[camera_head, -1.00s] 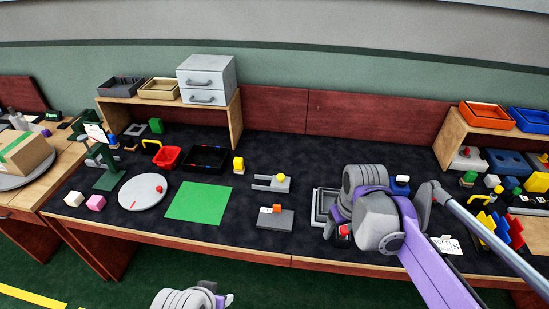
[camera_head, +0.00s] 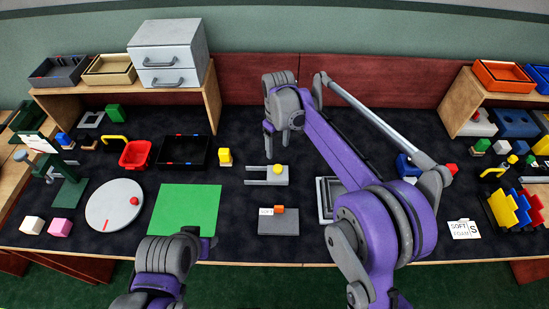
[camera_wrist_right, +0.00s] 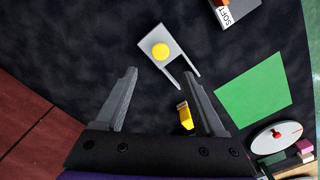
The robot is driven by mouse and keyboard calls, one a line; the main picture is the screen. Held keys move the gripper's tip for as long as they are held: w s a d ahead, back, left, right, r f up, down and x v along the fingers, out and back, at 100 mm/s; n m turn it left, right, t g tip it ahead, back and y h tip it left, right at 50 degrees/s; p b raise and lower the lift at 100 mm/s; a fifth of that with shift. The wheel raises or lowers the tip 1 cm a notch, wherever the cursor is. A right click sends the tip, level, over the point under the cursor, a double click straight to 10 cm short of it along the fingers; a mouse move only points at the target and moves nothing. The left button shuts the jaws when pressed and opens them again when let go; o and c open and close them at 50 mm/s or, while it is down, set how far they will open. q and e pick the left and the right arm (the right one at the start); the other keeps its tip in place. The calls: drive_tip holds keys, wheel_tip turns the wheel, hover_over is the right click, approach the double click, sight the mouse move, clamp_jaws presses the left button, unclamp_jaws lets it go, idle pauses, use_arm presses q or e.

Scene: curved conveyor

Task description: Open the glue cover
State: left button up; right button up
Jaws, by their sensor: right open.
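I cannot tell for sure which thing is the glue cover. A grey forked piece with a round yellow knob (camera_head: 277,170) lies on the dark bench mat; it also shows in the right wrist view (camera_wrist_right: 160,51). A small yellow block-like item (camera_head: 225,156) stands to its left; it shows in the wrist view (camera_wrist_right: 185,116) near one finger. My right gripper (camera_head: 275,145) is open and empty, above and behind the forked piece. In the wrist view the knob appears beyond the gap between its fingertips (camera_wrist_right: 160,73). My left arm shows at the bottom, its fingers unclear.
A grey block with an orange top and a label (camera_head: 278,222) lies in front of the forked piece. A green sheet (camera_head: 184,210), a white disc (camera_head: 114,205) and a red bin (camera_head: 135,154) are to the left. A grey tray (camera_head: 326,200) lies right, partly behind my right arm.

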sight(278, 167)
wheel_tip(278, 167, down, 10)
drive_tip(key=shift+s, duration=0.15)
idle(0.3)
clamp_jaws()
idle(1.3)
